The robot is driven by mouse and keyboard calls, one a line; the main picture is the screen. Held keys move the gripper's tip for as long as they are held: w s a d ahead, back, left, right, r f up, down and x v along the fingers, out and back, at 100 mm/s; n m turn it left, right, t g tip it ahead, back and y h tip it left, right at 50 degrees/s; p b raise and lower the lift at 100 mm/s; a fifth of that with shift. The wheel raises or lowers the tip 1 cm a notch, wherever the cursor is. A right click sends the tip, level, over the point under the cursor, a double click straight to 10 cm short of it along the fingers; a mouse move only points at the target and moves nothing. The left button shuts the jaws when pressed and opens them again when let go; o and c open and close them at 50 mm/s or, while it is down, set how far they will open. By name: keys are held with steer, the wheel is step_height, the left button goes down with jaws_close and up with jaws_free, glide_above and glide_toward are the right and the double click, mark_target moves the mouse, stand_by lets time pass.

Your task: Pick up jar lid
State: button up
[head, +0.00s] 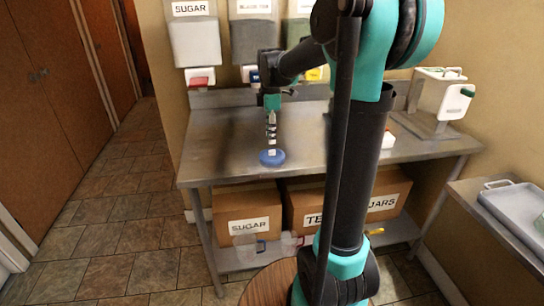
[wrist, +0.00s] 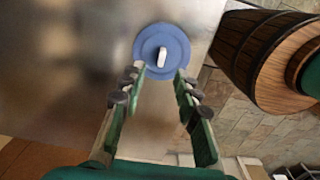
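The jar lid (head: 271,158) is a round blue disc at the front edge of the steel table (head: 215,135). In the wrist view the lid (wrist: 150,38) has a white knob at its middle and lies just past my fingertips. My gripper (head: 271,146) points down above the lid in the head view. In the wrist view my gripper (wrist: 160,72) is open, its two green fingers spread to either side of the lid's near edge. Nothing is held between them. I cannot tell whether the fingertips touch the lid.
A wooden barrel (wrist: 236,52) stands beside the table. A white machine (head: 440,95) stands at the table's back right. Dispensers, one labelled sugar (head: 193,40), hang on the wall. Labelled cardboard boxes (head: 247,205) sit on the lower shelf. A grey tray (head: 515,205) is at right.

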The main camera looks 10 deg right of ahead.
mark_target(272, 154)
steer(key=shift+s+d+f, duration=0.1)
steer(key=shift+d+f, duration=0.05)
steer(key=shift+f, duration=2.8)
jaws_close()
